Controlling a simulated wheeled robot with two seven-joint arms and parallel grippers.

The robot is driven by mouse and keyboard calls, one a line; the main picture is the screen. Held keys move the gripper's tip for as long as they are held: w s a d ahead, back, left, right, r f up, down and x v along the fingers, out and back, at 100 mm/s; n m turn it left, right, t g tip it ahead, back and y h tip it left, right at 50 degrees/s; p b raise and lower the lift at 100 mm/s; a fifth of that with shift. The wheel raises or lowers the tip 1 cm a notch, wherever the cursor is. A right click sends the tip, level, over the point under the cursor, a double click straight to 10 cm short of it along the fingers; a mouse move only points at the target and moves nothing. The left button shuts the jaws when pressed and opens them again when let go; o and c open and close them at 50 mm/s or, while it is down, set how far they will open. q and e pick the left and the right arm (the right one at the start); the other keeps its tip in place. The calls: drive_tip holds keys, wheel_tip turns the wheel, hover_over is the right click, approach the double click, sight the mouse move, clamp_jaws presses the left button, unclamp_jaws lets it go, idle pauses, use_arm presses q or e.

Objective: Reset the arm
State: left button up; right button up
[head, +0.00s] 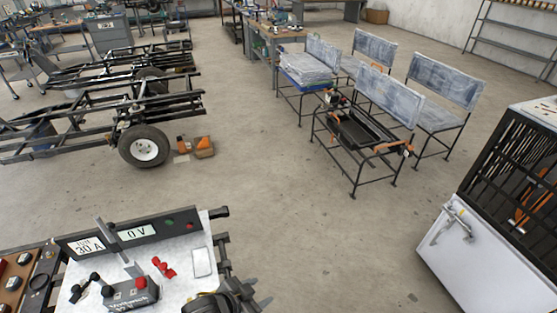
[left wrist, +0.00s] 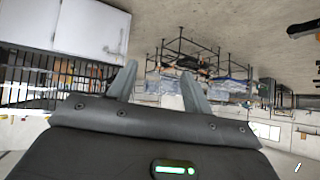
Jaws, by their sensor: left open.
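My left gripper (left wrist: 158,85) shows in the left wrist view, with its two grey fingers spread apart and nothing between them. Its dark body fills the lower part of that view, with a small green light on it. The wrist picture looks upside down, with the floor at the top. In the head view a dark rounded shape shows at the bottom edge, and I cannot tell whether it is part of my arm. My right gripper is not in view.
A bench panel (head: 190,238) with a meter and clips stands at the lower left. A white cabinet (head: 470,262) with a black cage stands at the right. A wheeled chassis (head: 110,125) and a metal frame table (head: 350,130) stand farther back. Open floor (head: 310,230) lies between.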

use_arm(q)
drive_tip(key=s+a+r+n+g+y, duration=0.25)
drive_tip(key=s+a+n+y, duration=0.45)
drive_tip(key=s+a, duration=0.95)
wheel_tip(320, 180, down, 30)
drive_tip(key=a+g+b, duration=0.2)
drive_tip(key=b, duration=0.3)
drive_tip(key=s+a+f+b, duration=0.1)
drive_tip(key=s+f+b, duration=0.1)
drive_tip(key=s+f, duration=0.6)
drive_tip(key=s+a+f+g+b, duration=0.1)
drive_tip(key=s+a+f+b, duration=0.1)
drive_tip(key=s+f, duration=0.6)
wheel_tip(320, 180, down, 6)
drive_tip(key=shift+s+f+b, duration=0.1)
drive_tip(key=shift+s+b, duration=0.05)
drive_tip(key=shift+b, duration=0.35)
drive_tip(key=shift+g, duration=0.25)
